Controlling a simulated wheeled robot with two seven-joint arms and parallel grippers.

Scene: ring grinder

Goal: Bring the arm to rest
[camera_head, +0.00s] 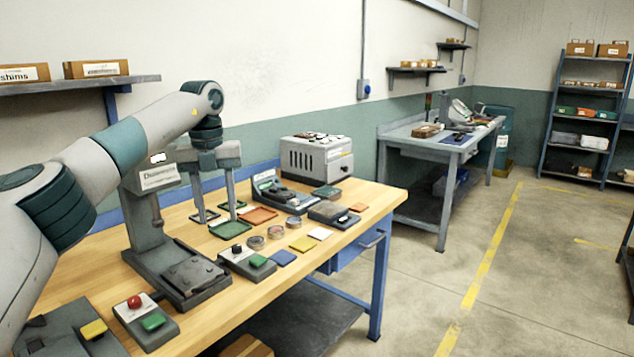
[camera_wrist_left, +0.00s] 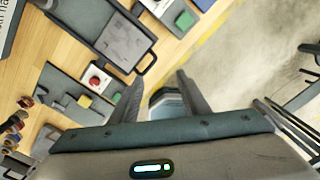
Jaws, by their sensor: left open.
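My left arm (camera_head: 120,145) comes in from the left in the head view and reaches over the wooden workbench (camera_head: 95,270). My left gripper (camera_head: 215,205) points down with its fingers apart and nothing visible between them. It appears above or behind the small trays, near a green tray (camera_head: 230,229); its exact height over the bench is unclear. In the left wrist view the two fingers (camera_wrist_left: 158,90) also stand apart. My right gripper is not in view.
A grey press (camera_head: 150,225) stands on the bench, close to the arm in the picture. A grey box machine (camera_head: 317,160), a red-button box (camera_head: 135,303), and several rings, tiles and trays crowd the bench. A second bench (camera_head: 415,135) and shelving stand beyond.

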